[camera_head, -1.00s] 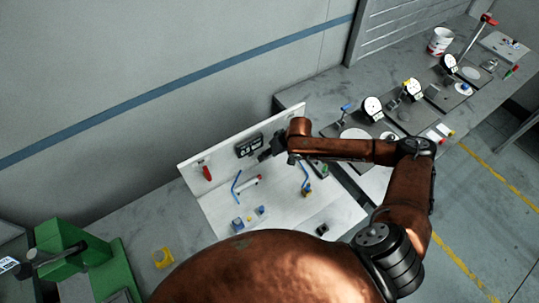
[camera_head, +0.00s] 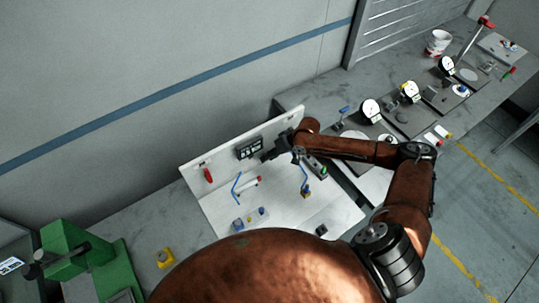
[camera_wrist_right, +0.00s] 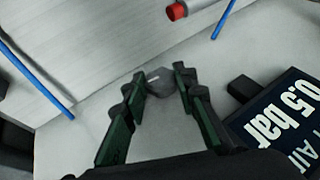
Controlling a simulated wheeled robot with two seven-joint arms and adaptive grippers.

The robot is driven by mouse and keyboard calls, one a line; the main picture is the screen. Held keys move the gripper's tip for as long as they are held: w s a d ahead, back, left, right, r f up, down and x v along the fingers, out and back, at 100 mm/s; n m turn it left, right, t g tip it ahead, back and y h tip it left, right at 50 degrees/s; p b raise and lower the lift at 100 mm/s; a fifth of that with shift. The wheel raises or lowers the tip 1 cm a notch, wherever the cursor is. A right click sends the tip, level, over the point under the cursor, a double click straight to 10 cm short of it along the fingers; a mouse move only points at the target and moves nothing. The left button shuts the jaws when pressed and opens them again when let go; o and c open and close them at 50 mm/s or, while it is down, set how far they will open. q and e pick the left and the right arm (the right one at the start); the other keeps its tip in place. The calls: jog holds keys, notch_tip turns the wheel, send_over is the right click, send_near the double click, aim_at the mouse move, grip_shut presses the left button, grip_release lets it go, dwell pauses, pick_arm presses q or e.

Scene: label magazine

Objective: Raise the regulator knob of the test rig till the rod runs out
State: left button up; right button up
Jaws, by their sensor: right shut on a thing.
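The test rig (camera_head: 219,212) is a white base with an upright back panel. My right gripper (camera_head: 268,156) is at the panel, just right of its dark display (camera_head: 249,149). In the right wrist view its fingers are shut on a dark grey, faceted knob, the regulator knob (camera_wrist_right: 160,86), with one finger on each side. In the head view the gripper hides the knob. A pale cylinder with a red end (camera_head: 248,183) lies on the base; the red end also shows in the right wrist view (camera_wrist_right: 177,11). I cannot tell how far its rod is out. My left gripper is out of view.
A red handle (camera_head: 208,175) sits on the panel's left. Blue hoses (camera_head: 237,188) rise around the cylinder. A dark display reading 0.5 bar (camera_wrist_right: 279,112) is close beside the right fingers. A green machine (camera_head: 85,258) stands left; dial gauges (camera_head: 371,111) stand right.

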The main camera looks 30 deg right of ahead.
jog(key=shift+f+y, duration=0.1)
jog(key=shift+y, duration=0.4)
jog(key=o, duration=1.2)
jog(key=shift+c, duration=0.2)
jog(key=v, duration=1.2)
dwell(0.4)
